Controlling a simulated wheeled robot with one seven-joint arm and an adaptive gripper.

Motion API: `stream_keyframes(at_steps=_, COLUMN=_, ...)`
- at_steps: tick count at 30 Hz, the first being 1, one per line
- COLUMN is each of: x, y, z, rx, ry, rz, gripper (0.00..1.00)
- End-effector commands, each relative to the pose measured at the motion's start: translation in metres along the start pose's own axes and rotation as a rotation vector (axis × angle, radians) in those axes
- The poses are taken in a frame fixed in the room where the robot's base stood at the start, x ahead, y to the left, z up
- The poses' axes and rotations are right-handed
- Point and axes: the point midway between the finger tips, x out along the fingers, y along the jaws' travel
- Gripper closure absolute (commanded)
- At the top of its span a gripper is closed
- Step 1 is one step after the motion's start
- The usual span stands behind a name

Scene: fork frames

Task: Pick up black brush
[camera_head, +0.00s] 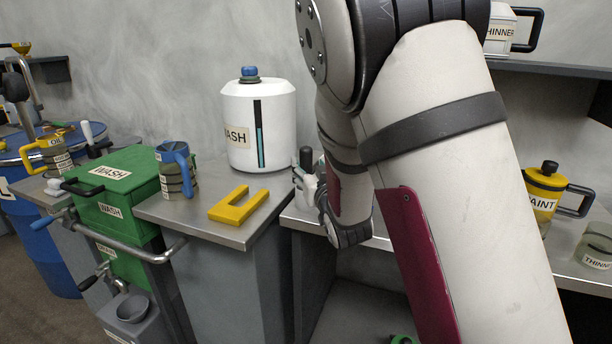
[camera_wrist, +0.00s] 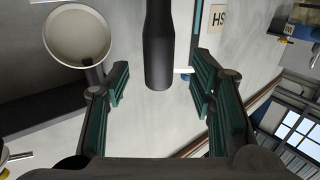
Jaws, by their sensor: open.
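A black rounded shaft, which looks like the handle of the black brush (camera_wrist: 160,45), hangs into the top middle of the wrist view. Its upper end is cut off by the frame edge. My gripper (camera_wrist: 163,80) is open, with one teal-padded finger on each side of the shaft's line. I cannot tell whether the shaft is fully between the pads; no contact shows. In the head view a dark upright handle (camera_head: 306,157) shows by my wrist at the bench edge, probably the same brush. My arm hides most of the gripper there.
A white WASH tank (camera_head: 277,130) and a yellow U-shaped block (camera_head: 238,206) stand on the left bench, with a blue-handled jug (camera_head: 176,170). A yellow PAINT can (camera_head: 545,190) stands at right. A round pale disc or dish (camera_wrist: 77,36) lies near the left finger.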

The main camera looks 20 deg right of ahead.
Motion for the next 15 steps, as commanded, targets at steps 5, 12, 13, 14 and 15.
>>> stream_keyframes(at_steps=5, x=0.023, y=0.000, z=-0.009, rx=-0.002, ry=0.004, rz=-0.002, gripper=0.50)
stream_keyframes(at_steps=12, x=0.048, y=0.001, z=-0.010, rx=-0.002, ry=0.001, rz=-0.001, gripper=0.50)
stream_keyframes(at_steps=13, x=0.049, y=0.001, z=-0.011, rx=-0.001, ry=0.001, rz=-0.001, gripper=0.50)
stream_keyframes(at_steps=14, x=0.050, y=0.001, z=-0.011, rx=-0.001, ry=0.002, rz=-0.001, gripper=0.50)
stream_keyframes(at_steps=15, x=0.050, y=0.001, z=-0.011, rx=-0.001, ry=0.002, rz=-0.001, gripper=0.50)
